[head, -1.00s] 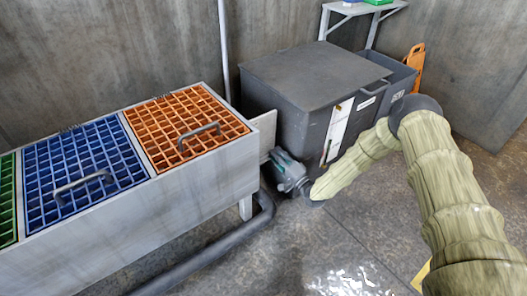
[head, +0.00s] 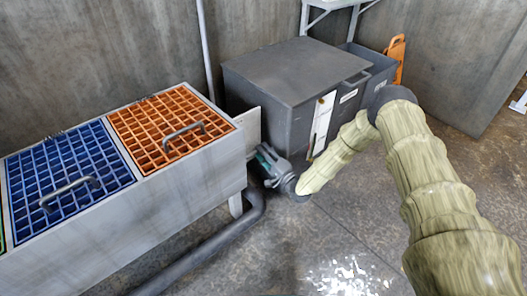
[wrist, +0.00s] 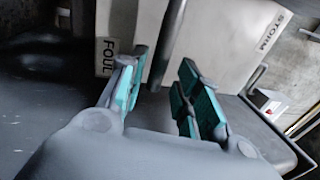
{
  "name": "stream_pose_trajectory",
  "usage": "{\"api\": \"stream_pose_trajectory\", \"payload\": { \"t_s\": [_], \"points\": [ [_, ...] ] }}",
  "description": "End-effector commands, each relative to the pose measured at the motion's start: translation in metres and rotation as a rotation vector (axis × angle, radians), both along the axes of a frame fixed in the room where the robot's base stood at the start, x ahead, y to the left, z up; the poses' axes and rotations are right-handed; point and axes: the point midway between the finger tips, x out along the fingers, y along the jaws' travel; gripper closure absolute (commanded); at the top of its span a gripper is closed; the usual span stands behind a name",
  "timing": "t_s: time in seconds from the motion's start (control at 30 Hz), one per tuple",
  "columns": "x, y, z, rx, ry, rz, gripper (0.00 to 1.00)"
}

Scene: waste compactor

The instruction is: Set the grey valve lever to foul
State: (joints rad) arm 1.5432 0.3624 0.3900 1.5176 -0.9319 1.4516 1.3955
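The valve lever (wrist: 168,45) is a dark grey rod in the wrist view, coming down from the top edge in front of a pale plate (wrist: 215,40). The plate reads FOUL (wrist: 107,58) on the left and STORM (wrist: 268,32) on the right. The rod's lower end shows in the gap between my fingers, nearer the FOUL side. My gripper (wrist: 160,98) is open, its teal pads apart with space on both sides of the rod. I cannot tell whether it touches. In the head view my gripper (head: 264,163) is beside the pale plate (head: 249,129); the lever is not discernible there.
A trough with blue (head: 70,170) and orange (head: 170,130) grates stands left. A dark grey bin (head: 300,75) stands behind my gripper. A thick pipe (head: 215,240) runs along the floor below. Open floor (head: 330,235) lies in front.

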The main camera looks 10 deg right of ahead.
Motion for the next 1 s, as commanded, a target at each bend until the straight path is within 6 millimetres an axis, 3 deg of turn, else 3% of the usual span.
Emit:
{"api": "stream_pose_trajectory", "payload": {
  "t_s": [0.43, 1.0],
  "points": [
    [-0.005, -0.005, -0.008, -0.015, 0.010, -0.004, 0.63],
    [-0.083, -0.053, -0.023, -0.009, 0.006, -0.004, 0.63]
  ]
}}
